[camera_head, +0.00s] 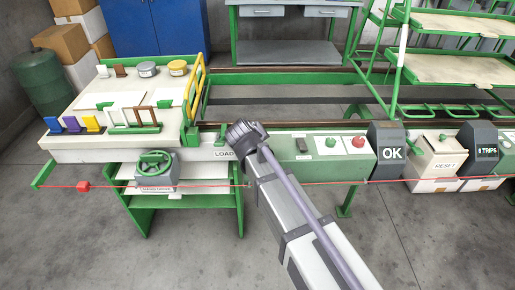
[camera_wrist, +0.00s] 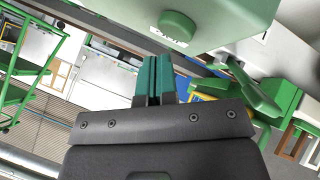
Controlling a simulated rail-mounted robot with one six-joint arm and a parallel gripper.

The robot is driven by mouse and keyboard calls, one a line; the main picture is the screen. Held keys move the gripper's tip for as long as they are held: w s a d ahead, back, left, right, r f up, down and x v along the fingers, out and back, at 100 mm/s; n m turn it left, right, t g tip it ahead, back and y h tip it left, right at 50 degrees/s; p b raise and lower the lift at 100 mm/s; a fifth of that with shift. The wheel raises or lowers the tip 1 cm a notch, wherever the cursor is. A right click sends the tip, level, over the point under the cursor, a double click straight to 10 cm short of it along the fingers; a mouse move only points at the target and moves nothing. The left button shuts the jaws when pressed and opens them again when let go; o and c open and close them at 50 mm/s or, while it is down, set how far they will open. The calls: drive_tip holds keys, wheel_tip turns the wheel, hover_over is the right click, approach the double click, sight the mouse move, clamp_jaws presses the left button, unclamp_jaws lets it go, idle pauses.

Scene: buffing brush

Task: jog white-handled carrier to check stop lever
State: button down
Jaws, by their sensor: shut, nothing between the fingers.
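In the head view, white upright frames (camera_head: 118,118) stand at the front of the left bench, between purple and brown ones; one may be the white-handled carrier, but I cannot tell which. No part is clearly marked as the stop lever; a yellow rail-like bar (camera_head: 194,88) stands at the bench's right edge. In the wrist view, my gripper (camera_wrist: 154,62) has its two green fingers together, shut and empty. It is near a green box (camera_wrist: 222,20) with a green button (camera_wrist: 178,27). In the head view my arm hides the fingers.
A red cord (camera_head: 110,186) runs along the front. A handwheel (camera_head: 155,164) sits below the bench top.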

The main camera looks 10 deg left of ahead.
drive_tip(key=shift+r+p, duration=2.45)
drive_tip(key=shift+r, duration=0.1)
drive_tip(key=shift+f, duration=0.1)
drive_tip(key=shift+s+d+f, duration=0.1)
drive_tip(key=shift+s+f, duration=0.05)
drive_tip(key=s, duration=0.1)
drive_tip(key=s+d+f+g, duration=0.1)
drive_tip(key=s+g, duration=0.1)
drive_tip(key=shift+d+f, duration=0.2)
drive_tip(key=shift+f, duration=0.05)
drive_tip(key=s+d+r+m+g+p, duration=0.1)
drive_tip(key=s+d, duration=0.3)
drive_tip(key=d, duration=0.6)
drive_tip(key=s+d+r+m+g+p, duration=0.2)
drive_tip(key=s+d+m+g+p, duration=0.1)
drive_tip(key=d, duration=0.7)
drive_tip(key=s+d+r+m+g+p, duration=0.1)
drive_tip(key=s+d+m+g+p, duration=0.2)
drive_tip(key=s+d, duration=0.4)
drive_tip(key=d+m, duration=0.1)
drive_tip(key=d, duration=0.2)
drive_tip(key=shift+r+y, duration=0.15)
drive_tip(key=shift+y, duration=0.25)
